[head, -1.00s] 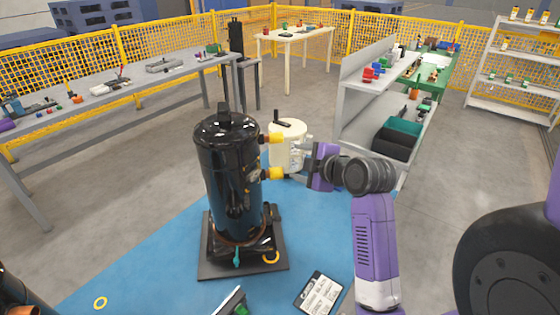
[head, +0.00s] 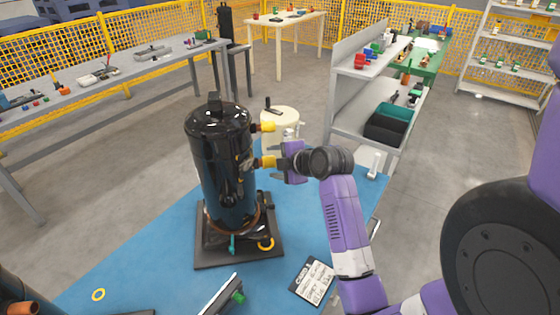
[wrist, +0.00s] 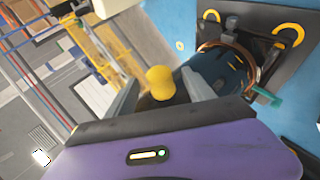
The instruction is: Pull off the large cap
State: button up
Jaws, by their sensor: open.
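The black upright compressor (head: 222,170) stands on a dark base plate on the blue mat. Two yellow caps stick out of its right side: an upper cap (head: 265,127) and a lower cap (head: 264,162), which looks slightly larger. My gripper (head: 279,157) is open at the height of the lower cap, just right of it. In the wrist view, a yellow cap (wrist: 160,82) lies between my two spread grey fingers (wrist: 161,90), with a gap visible on both sides. The compressor body also shows in the wrist view (wrist: 215,75).
A cream canister (head: 279,119) stands close behind the caps. A grey shelf (head: 352,125) with bins is at the right.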

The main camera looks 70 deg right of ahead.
jog(key=shift+w+f, duration=0.1)
jog(key=shift+f, duration=0.05)
jog(key=shift+c, duration=0.4)
grip_shut()
dwell(1.4)
